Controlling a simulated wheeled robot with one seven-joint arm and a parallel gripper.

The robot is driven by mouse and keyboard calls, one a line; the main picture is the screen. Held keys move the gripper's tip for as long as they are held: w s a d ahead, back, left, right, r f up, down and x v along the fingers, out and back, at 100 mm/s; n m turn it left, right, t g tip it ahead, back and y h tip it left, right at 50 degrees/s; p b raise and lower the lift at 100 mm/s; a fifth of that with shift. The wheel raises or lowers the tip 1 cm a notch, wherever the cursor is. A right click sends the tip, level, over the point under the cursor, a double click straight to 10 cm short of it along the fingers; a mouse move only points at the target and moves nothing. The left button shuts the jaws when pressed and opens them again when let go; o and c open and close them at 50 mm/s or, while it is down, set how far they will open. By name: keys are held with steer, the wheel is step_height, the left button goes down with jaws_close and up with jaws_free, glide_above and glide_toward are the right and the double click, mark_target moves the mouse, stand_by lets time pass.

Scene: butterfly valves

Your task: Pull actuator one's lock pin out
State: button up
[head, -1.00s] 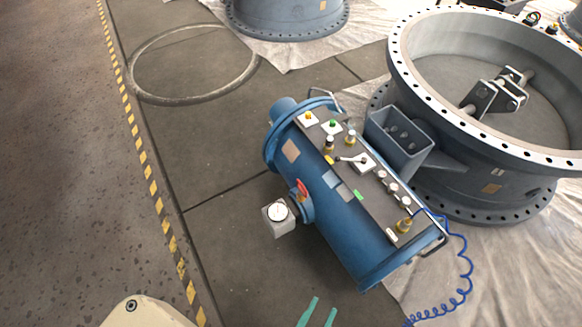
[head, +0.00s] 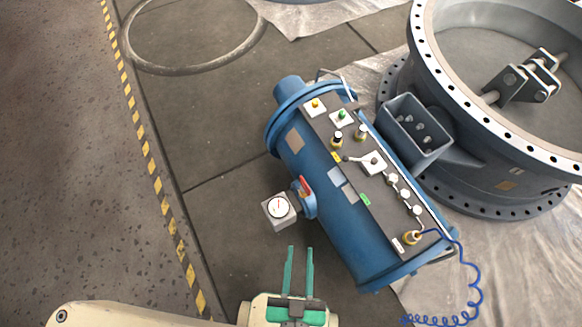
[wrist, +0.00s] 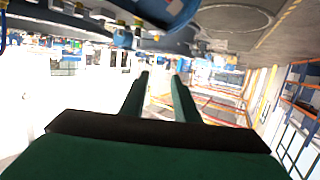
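The actuator (head: 335,215) is a blue cylinder lying on the floor, with a dark control panel along its top. Two small brass fittings with knobs stand on the panel, a black-topped one (head: 337,139) and a silver-topped one (head: 361,131). I cannot tell which of the panel's parts is the lock pin, and no number is readable. My gripper (head: 300,250) has green fingers, apart and empty, left of the actuator's near end in the picture. The wrist view shows the fingers (wrist: 161,75) apart with nothing between them; part of the blue cylinder (wrist: 165,10) shows at its top edge.
A white lever (head: 373,162), buttons and several small knobs sit on the panel. A coiled blue hose (head: 470,290) hangs at the near end. A grey valve body (head: 430,145) stands right.

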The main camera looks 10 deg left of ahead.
steer(key=w+d+f+n+y, duration=0.2)
steer(key=w+d+f+y, duration=0.1)
steer(key=f, duration=0.6)
steer(key=n+y, duration=0.2)
steer(key=y, duration=0.5)
glide_toward(302, 177)
steer(key=shift+w+a+g, duration=0.4)
steer(key=shift+w, duration=0.25)
steer(key=x, duration=1)
jaws_close()
